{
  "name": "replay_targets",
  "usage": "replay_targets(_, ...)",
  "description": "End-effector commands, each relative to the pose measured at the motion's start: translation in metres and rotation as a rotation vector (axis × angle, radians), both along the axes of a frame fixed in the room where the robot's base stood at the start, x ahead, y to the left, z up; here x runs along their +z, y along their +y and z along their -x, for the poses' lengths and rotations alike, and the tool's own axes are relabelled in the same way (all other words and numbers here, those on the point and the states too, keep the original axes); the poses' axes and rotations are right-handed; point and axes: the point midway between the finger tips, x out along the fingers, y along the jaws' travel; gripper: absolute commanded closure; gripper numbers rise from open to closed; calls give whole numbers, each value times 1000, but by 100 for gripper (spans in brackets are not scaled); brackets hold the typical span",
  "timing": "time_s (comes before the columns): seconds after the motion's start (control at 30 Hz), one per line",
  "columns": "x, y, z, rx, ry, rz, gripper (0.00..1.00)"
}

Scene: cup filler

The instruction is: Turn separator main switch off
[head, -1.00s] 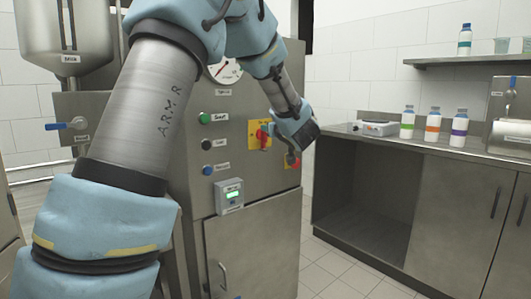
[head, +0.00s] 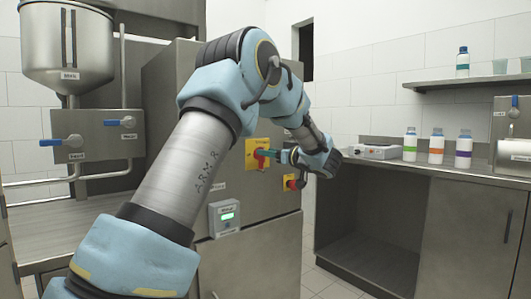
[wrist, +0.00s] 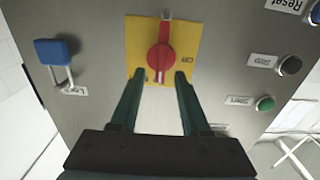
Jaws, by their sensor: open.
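The separator main switch (head: 259,153) is a red rotary handle on a yellow plate on the steel cabinet front. It also shows in the wrist view (wrist: 160,57), where its handle lies along the picture's vertical and an OFF mark is at the plate's right. My gripper (head: 272,154) points at the switch from the right in the head view. In the wrist view my gripper (wrist: 159,75) is open, with its dark green fingers on either side of the handle's near end. I cannot tell whether they touch it.
A grey display box (head: 225,218) is below. A counter with bottles (head: 436,147) stands right.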

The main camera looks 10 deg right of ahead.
Motion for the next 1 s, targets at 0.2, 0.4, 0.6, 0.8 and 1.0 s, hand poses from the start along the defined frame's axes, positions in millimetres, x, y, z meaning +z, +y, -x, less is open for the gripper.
replay_targets(0.2,0,8,-16,0,-1,0,54)
replay_targets(0.4,0,8,-18,-1,-1,0,54)
replay_targets(0.6,0,8,-18,-1,-1,0,65)
replay_targets(0.8,0,8,-18,-1,-1,0,88)
replay_targets(1.0,0,8,-17,-1,-1,0,100)
